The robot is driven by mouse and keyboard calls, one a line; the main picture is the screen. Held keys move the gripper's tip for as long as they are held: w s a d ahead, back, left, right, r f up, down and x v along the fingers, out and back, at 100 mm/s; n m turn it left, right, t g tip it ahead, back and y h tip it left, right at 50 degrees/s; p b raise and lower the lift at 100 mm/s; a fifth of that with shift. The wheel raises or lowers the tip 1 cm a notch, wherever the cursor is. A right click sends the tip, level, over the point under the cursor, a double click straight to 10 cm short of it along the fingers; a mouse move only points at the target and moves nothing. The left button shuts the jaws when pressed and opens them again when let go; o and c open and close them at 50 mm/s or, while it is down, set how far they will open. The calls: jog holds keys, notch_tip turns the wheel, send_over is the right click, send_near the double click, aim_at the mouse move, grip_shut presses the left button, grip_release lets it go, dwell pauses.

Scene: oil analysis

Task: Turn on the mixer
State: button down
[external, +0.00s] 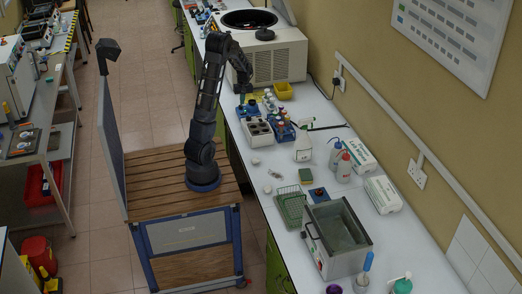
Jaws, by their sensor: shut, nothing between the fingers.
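My arm reaches from its base over to the bench, and my gripper (243,98) points down above the bench's left side, near the blue racks. It is small here and looks shut and empty. Which thing is the mixer is not certain. A small blue device with a dark top (318,194) stands mid-bench, well apart from my gripper, and may be it. A grey block with round dark wells (258,132) stands just below my gripper in the picture. No switch can be made out.
A white centrifuge (278,60) with an open lid stands behind my gripper. Blue racks with bottles (282,132) and a yellow bin (283,90) are close by. A metal bath (338,238), green rack (291,206) and wash bottles (343,168) stand nearer the front.

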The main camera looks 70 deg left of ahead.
notch_tip(320, 180, up, 8)
jog(key=s, duration=0.1)
jog(key=shift+f, duration=0.1)
dwell(0.3)
jog(key=w+d+r+m+t, duration=0.15)
jog(key=d+r+m, duration=0.3)
jog(key=d, duration=0.75)
jog(key=w+d+r+m+t, duration=0.15)
jog(key=d+r+m, duration=0.35)
jog(key=d, duration=0.8)
jog(key=s+d+r+m+t, duration=0.1)
jog(key=s+d+m, duration=0.3)
jog(key=d, duration=0.6)
jog(key=s+d+r+m+t, duration=0.1)
jog(key=s+d+r+m, duration=0.1)
jog(key=s+d+m, duration=0.2)
jog(key=shift+s+d+r+t, duration=0.3)
jog(key=shift+s+d, duration=1.5)
jog(key=shift+d, duration=1.1)
